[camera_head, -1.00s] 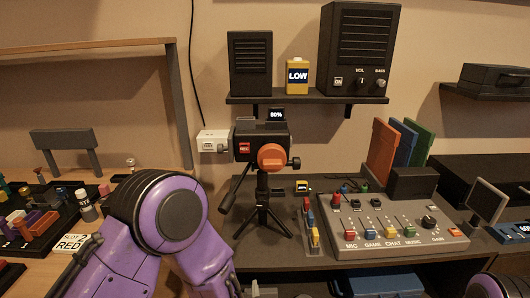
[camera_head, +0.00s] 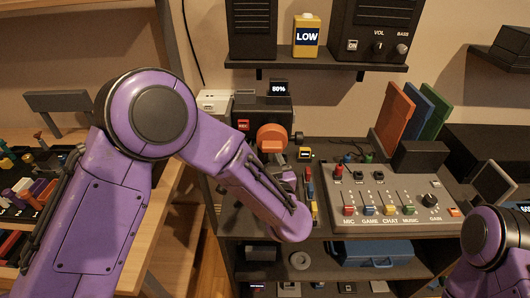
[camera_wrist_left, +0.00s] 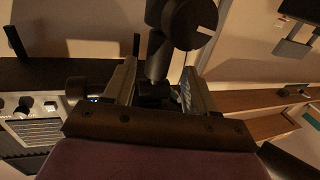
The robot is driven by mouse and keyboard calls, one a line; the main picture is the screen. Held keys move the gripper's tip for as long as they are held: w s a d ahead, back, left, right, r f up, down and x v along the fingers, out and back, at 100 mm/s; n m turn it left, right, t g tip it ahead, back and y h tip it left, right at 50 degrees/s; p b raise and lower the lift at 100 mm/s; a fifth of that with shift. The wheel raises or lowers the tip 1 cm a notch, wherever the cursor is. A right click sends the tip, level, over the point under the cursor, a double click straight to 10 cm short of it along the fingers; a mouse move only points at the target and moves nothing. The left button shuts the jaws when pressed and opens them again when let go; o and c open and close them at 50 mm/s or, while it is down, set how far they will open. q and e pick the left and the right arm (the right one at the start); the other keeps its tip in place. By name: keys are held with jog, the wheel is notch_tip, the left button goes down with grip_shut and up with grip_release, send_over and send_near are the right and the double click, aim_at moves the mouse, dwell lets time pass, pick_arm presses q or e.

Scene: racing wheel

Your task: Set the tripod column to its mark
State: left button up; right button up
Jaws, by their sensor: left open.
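The camera (camera_head: 262,108) stands on its tripod with an orange disc (camera_head: 271,138) on its front and a small display (camera_head: 278,88) reading 80% on top. My left forearm crosses in front and hides most of the tripod. In the left wrist view my left gripper (camera_wrist_left: 157,88) is open. Its two fingers point toward the tripod column (camera_wrist_left: 159,58), which shows dark between and beyond them, with a dark round part (camera_wrist_left: 190,22) above. I cannot tell whether the fingers touch it, and no mark is readable. My right gripper is out of view; only that arm shows.
The mixer panel (camera_head: 395,212) with sliders and knobs lies right of the tripod. A shelf (camera_head: 320,67) with speakers and a yellow LOW box (camera_head: 307,36) hangs above. Orange, blue and green upright panels (camera_head: 412,112) stand behind the mixer. A lower shelf holds a blue case (camera_head: 372,253).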

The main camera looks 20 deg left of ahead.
pick_arm(q)
jog(key=shift+w+a+f, duration=0.15)
jog(key=shift+w, duration=0.35)
jog(key=shift+w+a+f, duration=0.15)
jog(key=shift+w, duration=0.3)
jog(key=shift+s+r, duration=0.25)
jog(key=shift+s, duration=0.1)
grip_shut()
notch_tip(320, 180, up, 6)
jog(key=p, duration=0.5)
jog(key=shift+r+p, duration=0.25)
jog(key=shift+p, duration=0.1)
jog(key=shift+f, duration=0.25)
grip_release()
jog(key=shift+w+f, duration=0.1)
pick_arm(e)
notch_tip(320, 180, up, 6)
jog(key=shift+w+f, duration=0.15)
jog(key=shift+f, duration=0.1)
pick_arm(q)
jog(key=b+v, duration=0.2)
jog(key=v, duration=0.8)
jog(key=shift+s+d+b, duration=0.2)
jog(key=shift+b, duration=0.2)
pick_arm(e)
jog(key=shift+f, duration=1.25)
